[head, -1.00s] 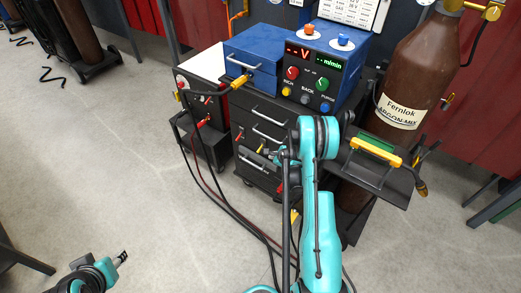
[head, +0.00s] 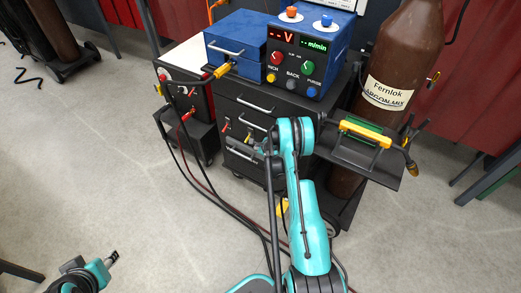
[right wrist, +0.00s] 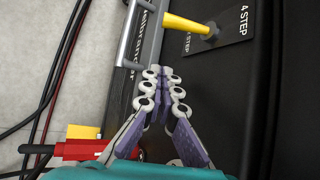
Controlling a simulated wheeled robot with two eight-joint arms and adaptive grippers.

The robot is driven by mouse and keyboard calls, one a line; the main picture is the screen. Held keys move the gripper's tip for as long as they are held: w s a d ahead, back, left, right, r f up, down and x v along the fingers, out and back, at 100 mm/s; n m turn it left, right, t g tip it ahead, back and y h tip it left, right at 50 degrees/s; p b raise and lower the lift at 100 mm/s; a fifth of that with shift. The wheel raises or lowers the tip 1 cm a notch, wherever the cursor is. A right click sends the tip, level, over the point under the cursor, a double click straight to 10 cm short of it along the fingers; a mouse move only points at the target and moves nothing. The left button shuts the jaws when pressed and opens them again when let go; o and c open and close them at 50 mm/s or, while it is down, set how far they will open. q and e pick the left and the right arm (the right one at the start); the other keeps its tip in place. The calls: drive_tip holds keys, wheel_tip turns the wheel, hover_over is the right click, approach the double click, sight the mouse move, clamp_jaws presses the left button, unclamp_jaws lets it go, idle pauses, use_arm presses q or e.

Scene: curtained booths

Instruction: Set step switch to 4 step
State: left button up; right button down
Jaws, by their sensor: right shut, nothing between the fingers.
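The step switch has a yellow lever (right wrist: 188,25) on a dark round base, beside a black plate (right wrist: 225,30) lettered "4 STEP" in the right wrist view. My left gripper (head: 115,256) is low at the left, away from the cart.
The black cart (head: 232,100) carries a blue box (head: 232,60) and a blue control unit (head: 330,45). Drawer handles (head: 255,103) stick out. A side shelf (head: 385,170) and brown cylinder (head: 400,60) stand right.

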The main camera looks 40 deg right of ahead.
sight(248, 138)
drive_tip(key=w, duration=0.1)
drive_tip(key=w+a+b, duration=0.1)
drive_tip(key=w+a+r, duration=0.1)
drive_tip(key=shift+w+b, duration=0.2)
drive_tip(key=shift+b, duration=0.2)
drive_tip(key=shift+a+r, duration=0.1)
drive_tip(key=shift+r, duration=1.55)
